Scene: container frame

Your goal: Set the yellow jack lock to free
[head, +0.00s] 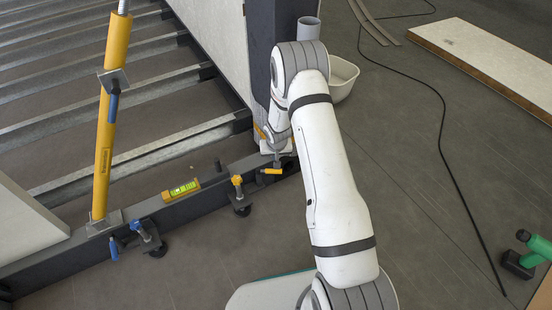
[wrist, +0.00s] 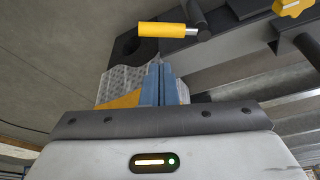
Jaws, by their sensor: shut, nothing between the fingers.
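A yellow handle (head: 271,171) sits on the dark frame beam near the post's foot. In the wrist view the yellow handle (wrist: 160,30) lies crosswise beyond my fingertips, with a bare metal end beside a dark rod. I cannot tell its lock setting. A yellow star knob (head: 237,181) sits farther left on the beam; it also shows in the wrist view (wrist: 291,8). My gripper (wrist: 160,68) has its blue fingers together, empty and apart from the handle. In the head view my arm partly hides the gripper.
A yellow prop (head: 104,150) with a blue handle stands left. A level (head: 181,190) lies on the beam. A dark post (head: 262,50) rises behind my wrist. A white tub (head: 342,78) stands behind my arm. A black cable crosses the right floor, which has open room.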

